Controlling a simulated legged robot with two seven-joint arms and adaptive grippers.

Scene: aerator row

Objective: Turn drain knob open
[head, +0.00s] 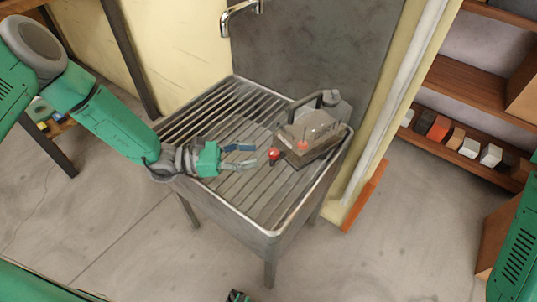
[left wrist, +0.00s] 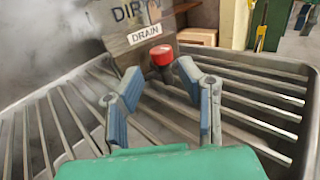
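In the left wrist view the red knob (left wrist: 162,55) is just beyond and between the fingertips, under a "DRAIN" label (left wrist: 145,35). My left gripper (head: 250,157) is open and empty, its blue-padded fingers pointing at the knob with a small gap. The left wrist view shows both fingers (left wrist: 158,74) spread apart. My right gripper is not seen; only part of my right arm shows at the right edge.
The slatted sink table (head: 215,120) has a raised metal rim. A second red cap (head: 302,145) and a grey pipe handle (head: 305,98) are on the tank unit. A faucet (head: 240,12) hangs behind. Shelves with small blocks (head: 438,128) stand right. The left slats are clear.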

